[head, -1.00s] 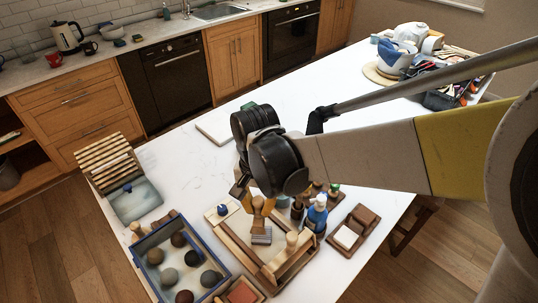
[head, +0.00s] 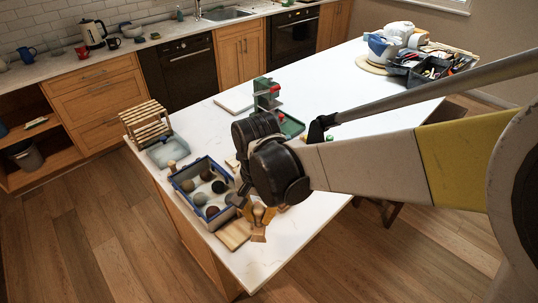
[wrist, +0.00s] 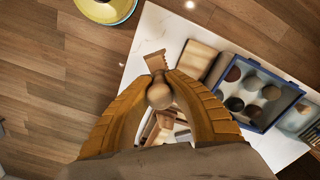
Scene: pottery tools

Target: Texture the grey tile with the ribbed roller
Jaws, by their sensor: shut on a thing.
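My gripper (head: 262,213) is shut on a pale wooden knob-handled tool (wrist: 160,94), held above the near part of the white table. A flared light-brown piece (head: 258,236) shows below the fingers in the head view. Whether the held tool is the ribbed roller, I cannot tell; no ribs show clearly. I cannot pick out the grey tile for certain. My wrist hides part of the table.
A blue-rimmed tray (head: 178,185) with several clay balls stands left of my gripper. A light-wood board (head: 234,235) lies by the near edge. The slatted rack (head: 146,123) stands at the left edge. A green stand (head: 262,92) and pale slab (head: 233,102) are farther back.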

